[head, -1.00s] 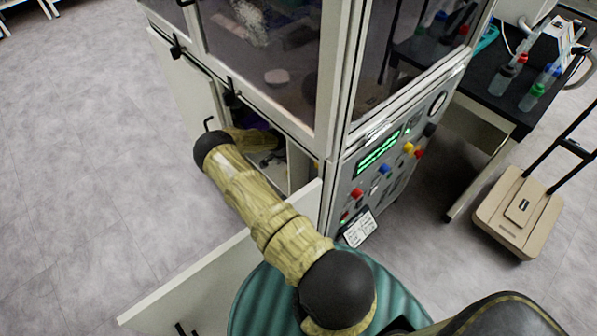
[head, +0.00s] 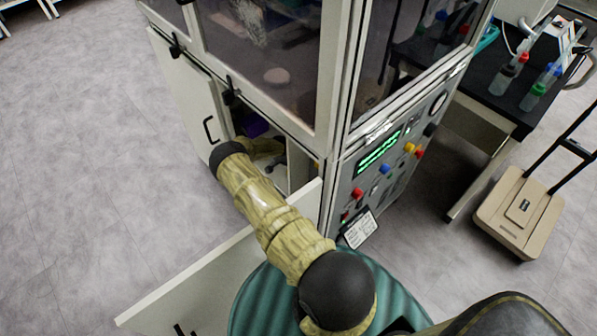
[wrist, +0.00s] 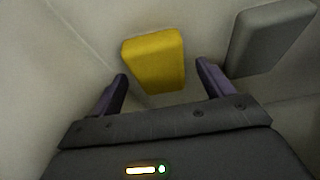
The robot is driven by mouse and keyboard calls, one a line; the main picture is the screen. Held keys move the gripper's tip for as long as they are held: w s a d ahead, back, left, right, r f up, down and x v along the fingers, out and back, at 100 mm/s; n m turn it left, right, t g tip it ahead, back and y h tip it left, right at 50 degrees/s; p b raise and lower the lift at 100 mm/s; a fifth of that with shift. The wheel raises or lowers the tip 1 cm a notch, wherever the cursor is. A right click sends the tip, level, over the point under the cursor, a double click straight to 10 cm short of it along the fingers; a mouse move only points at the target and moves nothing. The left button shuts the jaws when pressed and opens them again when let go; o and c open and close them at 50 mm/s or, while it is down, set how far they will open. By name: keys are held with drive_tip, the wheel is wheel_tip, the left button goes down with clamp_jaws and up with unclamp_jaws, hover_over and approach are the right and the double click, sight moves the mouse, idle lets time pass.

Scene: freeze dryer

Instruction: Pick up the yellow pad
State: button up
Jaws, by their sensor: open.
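The yellow pad (wrist: 154,61) is a rounded block, seen in the wrist view inside a pale compartment. My gripper (wrist: 162,84) is open, with one purple finger toward each side of the pad's near end. The pad lies mostly beyond the fingertips, and I cannot tell whether either finger touches it. In the head view my forearm reaches into the lower cabinet of the freeze dryer (head: 335,90). The pad is hidden there, and only a bit of purple at the gripper shows in the opening.
A grey block (wrist: 270,36) lies right of the pad, close to the right finger. The compartment wall is near on the left. In the head view, an open white cabinet door (head: 205,275) stands below my arm, and another door (head: 190,95) is at left.

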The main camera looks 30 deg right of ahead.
drive_tip(key=shift+f, duration=0.25)
idle(0.3)
drive_tip(key=c, duration=1.1)
